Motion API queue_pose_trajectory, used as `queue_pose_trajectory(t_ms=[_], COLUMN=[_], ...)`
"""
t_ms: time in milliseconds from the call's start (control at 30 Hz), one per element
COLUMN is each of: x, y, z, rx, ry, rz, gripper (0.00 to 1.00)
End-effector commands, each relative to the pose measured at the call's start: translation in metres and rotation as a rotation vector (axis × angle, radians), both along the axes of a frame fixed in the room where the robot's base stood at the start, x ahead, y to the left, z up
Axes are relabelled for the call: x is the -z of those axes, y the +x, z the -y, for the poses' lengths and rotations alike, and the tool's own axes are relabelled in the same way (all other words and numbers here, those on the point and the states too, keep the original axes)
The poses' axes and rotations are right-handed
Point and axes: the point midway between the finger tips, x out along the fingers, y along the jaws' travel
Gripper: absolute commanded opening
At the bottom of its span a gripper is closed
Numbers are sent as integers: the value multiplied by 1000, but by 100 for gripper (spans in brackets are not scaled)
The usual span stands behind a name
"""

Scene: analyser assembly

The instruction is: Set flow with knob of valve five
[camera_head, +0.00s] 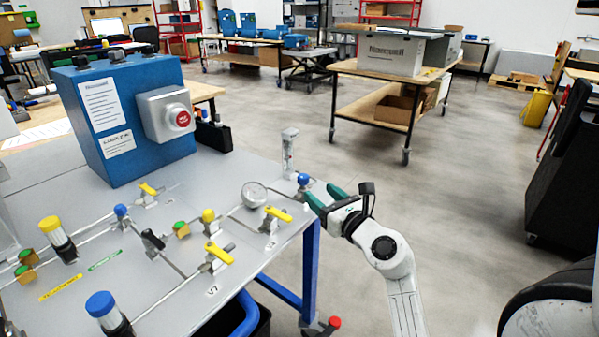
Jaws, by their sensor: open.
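My gripper (322,197) is at the right edge of the grey analyser panel (160,205), with its teal fingers apart and pointing left. A blue round knob (303,179) sits just left of the fingertips, at the panel's right corner. From this view I cannot tell whether the fingers touch it. A clear upright flow meter (289,152) stands just behind this knob. Another blue knob (121,211) is on the piping further left. I cannot read a valve five label; one label near the front looks like V7 (212,290).
Yellow lever handles (219,252), a round gauge (254,194) and capped cylinders (101,304) stand up from the panel. A blue box (125,115) with a red stop button (183,118) is at the back left. The floor right of the panel is open.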

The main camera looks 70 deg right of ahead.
Motion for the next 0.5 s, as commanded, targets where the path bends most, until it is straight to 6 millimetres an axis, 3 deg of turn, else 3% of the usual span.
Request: queue_pose_trajectory(t_ms=[500], x=[0], y=[68], z=[47], rx=[-1], ry=[-1], rz=[4], gripper=[57])
